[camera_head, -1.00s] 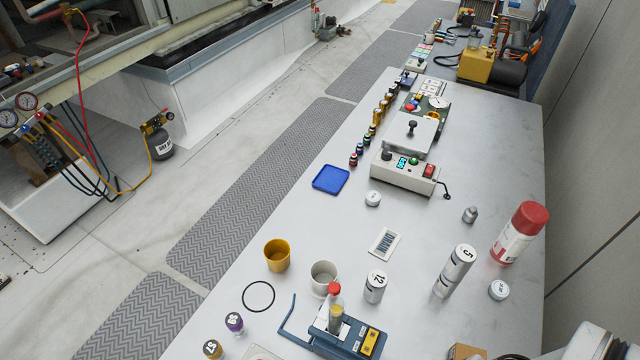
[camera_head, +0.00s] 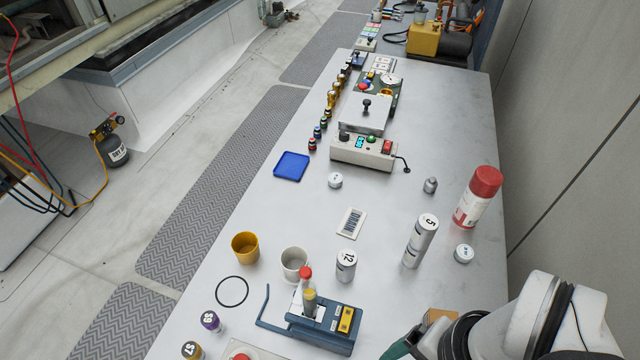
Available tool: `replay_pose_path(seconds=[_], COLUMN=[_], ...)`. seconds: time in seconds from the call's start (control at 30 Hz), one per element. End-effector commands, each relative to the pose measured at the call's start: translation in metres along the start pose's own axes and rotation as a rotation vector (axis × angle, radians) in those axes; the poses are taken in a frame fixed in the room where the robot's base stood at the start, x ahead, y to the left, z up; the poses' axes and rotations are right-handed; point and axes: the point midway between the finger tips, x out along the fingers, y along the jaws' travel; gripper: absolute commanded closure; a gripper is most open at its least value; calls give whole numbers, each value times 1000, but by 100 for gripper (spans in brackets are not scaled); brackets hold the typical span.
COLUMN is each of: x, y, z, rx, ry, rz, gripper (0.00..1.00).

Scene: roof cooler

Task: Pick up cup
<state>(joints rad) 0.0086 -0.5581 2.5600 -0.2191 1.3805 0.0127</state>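A yellow cup (camera_head: 245,248) stands upright and open-topped on the grey table, left of centre. A pale grey-white cup (camera_head: 294,264) stands upright just to its right, a small gap apart. Both are in the head view, and nothing is holding them. My arm (camera_head: 540,318) shows at the bottom right corner, well to the right of both cups. My gripper's fingers do not show.
A blue device (camera_head: 320,325) with a red-topped part stands close in front of the white cup. A silver cylinder (camera_head: 346,266) stands just right of that cup. A black ring (camera_head: 232,291) lies in front of the yellow cup. Taller cylinders and a red-capped can (camera_head: 478,197) stand right.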

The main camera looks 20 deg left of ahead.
Motion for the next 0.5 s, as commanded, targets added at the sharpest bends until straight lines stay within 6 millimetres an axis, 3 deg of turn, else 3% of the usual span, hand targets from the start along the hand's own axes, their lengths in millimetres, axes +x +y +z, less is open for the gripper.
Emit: replay_pose_path(seconds=[0.17,0.27,0.5], x=[0,0,-3], y=[0,0,-5], z=[0,0,-5], rx=[0,0,-14], ry=[0,0,-1], rz=[0,0,5], gripper=[15,0,0])
